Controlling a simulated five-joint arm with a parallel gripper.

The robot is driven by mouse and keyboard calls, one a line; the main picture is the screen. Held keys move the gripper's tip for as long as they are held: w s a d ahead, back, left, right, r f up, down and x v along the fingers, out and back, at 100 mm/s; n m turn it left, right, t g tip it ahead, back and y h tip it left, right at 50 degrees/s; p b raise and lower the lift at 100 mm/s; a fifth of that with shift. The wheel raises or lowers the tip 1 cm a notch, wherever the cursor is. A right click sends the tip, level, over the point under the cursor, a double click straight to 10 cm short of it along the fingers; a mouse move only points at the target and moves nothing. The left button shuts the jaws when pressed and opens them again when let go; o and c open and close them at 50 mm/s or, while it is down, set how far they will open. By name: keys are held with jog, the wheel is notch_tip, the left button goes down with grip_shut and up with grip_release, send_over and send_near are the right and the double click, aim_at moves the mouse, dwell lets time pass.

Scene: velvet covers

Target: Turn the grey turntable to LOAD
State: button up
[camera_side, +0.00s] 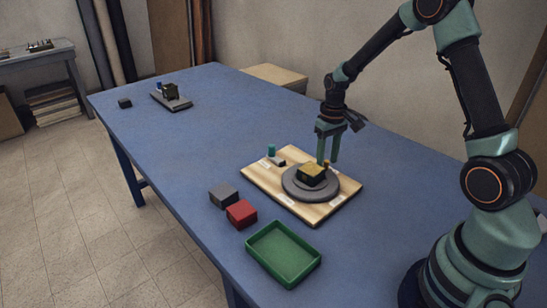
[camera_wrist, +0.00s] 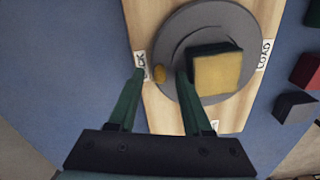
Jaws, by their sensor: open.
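The grey turntable (camera_side: 292,192) lies on a pale wooden board; it also shows in the wrist view (camera_wrist: 205,20). A dark block with a yellow top (camera_side: 313,174) sits on it, seen too in the wrist view (camera_wrist: 217,73). A small yellow-orange peg (camera_wrist: 159,74) stands near the disc's left rim in the wrist view, beside a partly hidden label (camera_wrist: 141,66). The LOAD label (camera_wrist: 263,54) is across the disc, on the right. My gripper (camera_wrist: 160,72) is open, its fingertips on either side of the peg with gaps showing. In the side view my gripper (camera_side: 327,162) reaches down at the disc's far edge.
A grey block (camera_side: 223,195), a red block (camera_side: 242,213) and a green tray (camera_side: 262,262) stand nearer the front. The blue table's left part is mostly clear.

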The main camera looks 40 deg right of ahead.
grip_shut()
jog(key=shift+r, duration=0.1)
dwell(1.2)
